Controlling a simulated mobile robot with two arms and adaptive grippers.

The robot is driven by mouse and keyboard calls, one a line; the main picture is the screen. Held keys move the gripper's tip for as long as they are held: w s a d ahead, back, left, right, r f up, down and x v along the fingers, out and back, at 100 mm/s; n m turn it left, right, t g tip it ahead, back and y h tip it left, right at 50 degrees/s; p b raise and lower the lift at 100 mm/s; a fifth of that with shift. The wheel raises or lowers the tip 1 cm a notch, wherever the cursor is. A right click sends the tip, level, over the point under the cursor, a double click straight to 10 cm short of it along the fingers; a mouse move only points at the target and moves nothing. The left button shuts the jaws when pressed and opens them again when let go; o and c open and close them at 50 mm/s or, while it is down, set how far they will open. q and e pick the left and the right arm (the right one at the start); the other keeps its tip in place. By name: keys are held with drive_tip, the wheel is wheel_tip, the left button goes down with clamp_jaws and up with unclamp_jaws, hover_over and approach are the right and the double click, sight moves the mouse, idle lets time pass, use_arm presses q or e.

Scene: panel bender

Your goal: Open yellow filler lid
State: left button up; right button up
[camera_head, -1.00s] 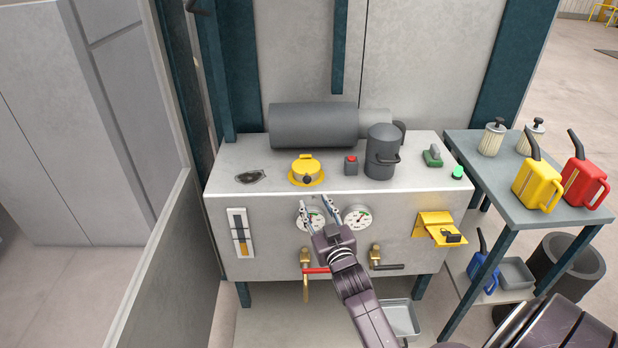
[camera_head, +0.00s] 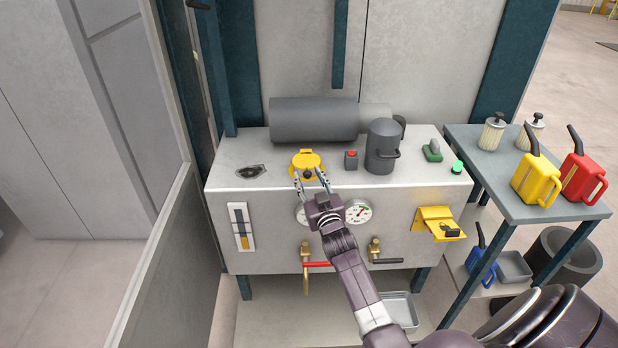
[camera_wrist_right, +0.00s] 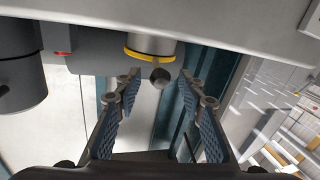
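The yellow filler lid (camera_head: 306,161) sits closed on top of the grey tank cabinet, near its front edge. In the right wrist view the filler shows as a grey neck with a yellow rim (camera_wrist_right: 150,54), and a dark round knob (camera_wrist_right: 161,77) sticks out from it. My right gripper (camera_head: 309,174) is open at the front of the lid. In the right wrist view its two fingers (camera_wrist_right: 160,92) stand apart on either side of the knob; I see no clear contact. The gripper partly hides the lid's front in the head view. My left gripper is not in view.
On the cabinet top (camera_head: 224,182) stand a grey cylinder (camera_head: 314,120), a dark canister (camera_head: 381,148) and a red button box (camera_head: 351,160). Gauges (camera_head: 358,211) and valves (camera_head: 375,250) line the front. A side table (camera_head: 488,178) with jugs stands at right.

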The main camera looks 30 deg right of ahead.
drive_tip(key=shift+c, duration=0.3)
clamp_jaws()
drive_tip(key=shift+r, duration=0.1)
